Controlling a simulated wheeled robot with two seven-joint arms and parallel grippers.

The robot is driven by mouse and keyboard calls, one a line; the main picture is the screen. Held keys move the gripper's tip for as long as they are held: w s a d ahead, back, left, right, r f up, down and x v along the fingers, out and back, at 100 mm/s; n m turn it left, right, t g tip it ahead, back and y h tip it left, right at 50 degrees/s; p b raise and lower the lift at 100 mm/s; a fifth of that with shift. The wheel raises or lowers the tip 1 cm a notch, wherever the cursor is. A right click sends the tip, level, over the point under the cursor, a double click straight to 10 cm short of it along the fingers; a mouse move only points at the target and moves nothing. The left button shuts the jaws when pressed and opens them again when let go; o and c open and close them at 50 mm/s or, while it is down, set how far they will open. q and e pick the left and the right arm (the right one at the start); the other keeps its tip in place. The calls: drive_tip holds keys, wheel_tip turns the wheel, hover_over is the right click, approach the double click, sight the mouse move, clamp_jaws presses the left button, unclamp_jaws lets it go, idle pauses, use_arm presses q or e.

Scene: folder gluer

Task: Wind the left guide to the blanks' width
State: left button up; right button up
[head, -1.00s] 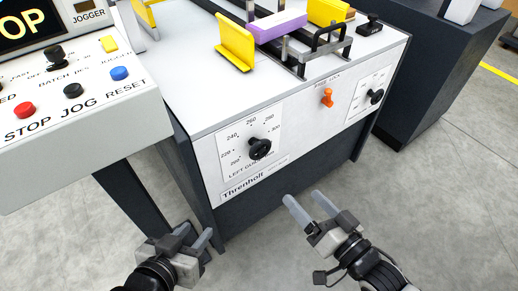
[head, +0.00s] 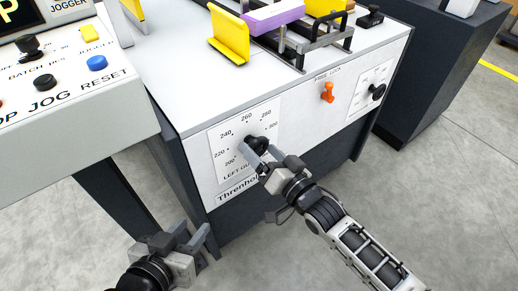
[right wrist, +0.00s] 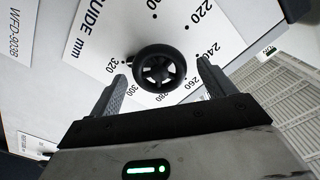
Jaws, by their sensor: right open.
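The black left guide knob (head: 257,144) sits on a white dial plate (head: 222,142) on the machine's front, marked in mm from about 200 to 320. In the right wrist view the knob (right wrist: 160,68) is a spoked round wheel between my fingers. My right gripper (right wrist: 162,84) is open, one finger on each side of it; contact is not clear. It also shows in the head view (head: 262,160). The knob's setting is not readable. The yellow left guide (head: 231,38) stands left of the purple blanks (head: 273,16). My left gripper (head: 192,237) is open and empty, low beside the machine.
An orange lever (head: 327,92) under FREE LOCK is on the front panel. A second black knob (head: 377,92) is on the right dial. The control panel (head: 70,100) with coloured buttons juts out at the left. Floor in front is clear.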

drive_tip(key=shift+x, duration=0.8)
drive_tip(key=shift+a, duration=0.1)
drive_tip(key=shift+c, duration=0.5)
drive_tip(key=c, duration=0.9)
drive_tip(key=shift+o, duration=0.2)
